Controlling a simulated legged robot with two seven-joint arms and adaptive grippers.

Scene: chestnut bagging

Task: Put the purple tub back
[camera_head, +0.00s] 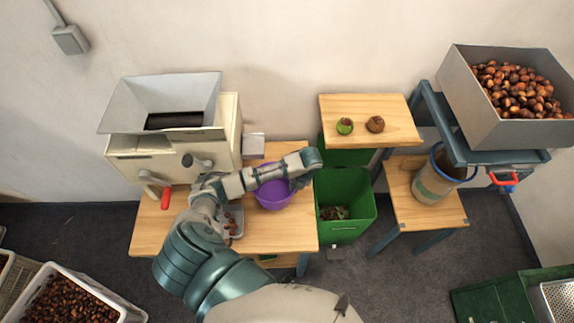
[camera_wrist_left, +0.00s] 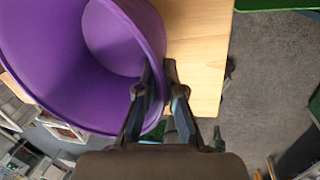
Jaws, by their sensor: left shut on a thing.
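The purple tub (camera_head: 273,193) is at the right part of the wooden table in the head view, partly behind my left arm. In the left wrist view the purple tub (camera_wrist_left: 125,40) fills the upper left, with its open inside showing and no contents visible. My left gripper (camera_wrist_left: 160,85) is shut on the tub's rim, one finger on each side of the wall. In the head view the left gripper (camera_head: 303,170) is at the tub's right rim. I cannot tell whether the tub touches the table. My right gripper is not in view.
The wooden table (camera_head: 290,235) carries a cream machine (camera_head: 175,155) with a hopper and a metal tray (camera_head: 237,222) holding chestnuts. A green bin (camera_head: 345,228) stands right of the table. A small stand (camera_head: 425,193) with a bucket (camera_head: 435,182) is further right.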

